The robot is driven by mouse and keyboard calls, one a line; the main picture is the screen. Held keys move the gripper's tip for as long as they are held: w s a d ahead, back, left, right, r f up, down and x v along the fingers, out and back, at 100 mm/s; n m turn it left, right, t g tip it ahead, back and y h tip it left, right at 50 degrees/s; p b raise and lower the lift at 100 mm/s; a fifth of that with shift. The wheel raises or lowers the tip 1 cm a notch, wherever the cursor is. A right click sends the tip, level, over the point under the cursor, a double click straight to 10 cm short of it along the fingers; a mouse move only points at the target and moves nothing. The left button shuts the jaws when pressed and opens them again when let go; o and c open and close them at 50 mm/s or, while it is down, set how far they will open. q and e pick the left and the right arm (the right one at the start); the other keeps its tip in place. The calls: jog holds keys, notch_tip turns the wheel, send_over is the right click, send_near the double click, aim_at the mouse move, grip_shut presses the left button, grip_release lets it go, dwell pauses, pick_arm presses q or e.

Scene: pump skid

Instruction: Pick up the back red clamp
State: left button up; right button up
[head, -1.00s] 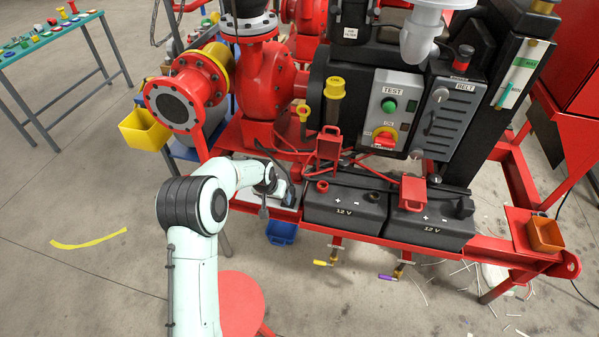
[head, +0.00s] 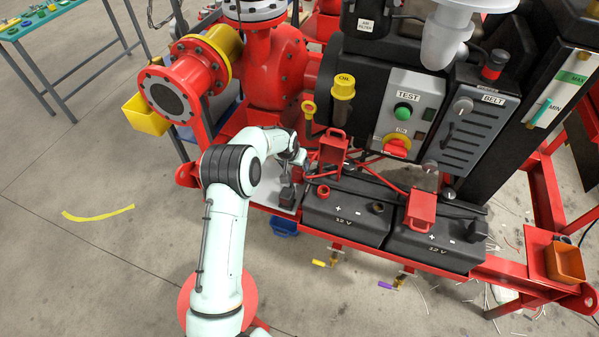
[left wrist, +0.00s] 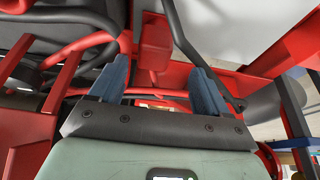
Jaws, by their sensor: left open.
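Two red clamps rest on and near the two black batteries. The back red clamp (head: 333,147) stands upright behind the left battery (head: 346,212), with its handle loop on top. The other red clamp (head: 421,210) lies on the right battery (head: 437,240). My left gripper (head: 303,160) is just left of the back clamp, apart from it as far as I can tell. In the left wrist view its two blue-grey fingers (left wrist: 158,85) are spread with nothing between them. A red block (left wrist: 155,42) shows beyond the fingertips; I cannot tell whether it is the clamp. My right gripper is out of view.
Red cables cross behind the batteries. The control panel (head: 406,112) and the yellow-capped oil filler (head: 343,86) rise behind the clamp. A red flanged pump pipe (head: 178,88) stands at the left. A blue bin (head: 284,226) hangs below the front rail.

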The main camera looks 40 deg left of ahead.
pick_arm(q)
jog(key=x, duration=0.1)
jog(key=p+x, duration=0.1)
jog(key=x, duration=0.3)
jog(key=shift+w+d+f, duration=0.15)
jog(key=shift+w+d, duration=0.15)
jog(key=shift+w, duration=0.2)
jog(key=shift+w+f, duration=0.1)
jog(key=shift+f, duration=0.25)
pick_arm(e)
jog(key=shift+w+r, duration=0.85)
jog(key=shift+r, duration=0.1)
pick_arm(q)
jog(key=shift+c, duration=0.3)
jog(key=c, duration=1.2)
jog(key=shift+r, duration=0.15)
notch_tip(320, 180, up, 20)
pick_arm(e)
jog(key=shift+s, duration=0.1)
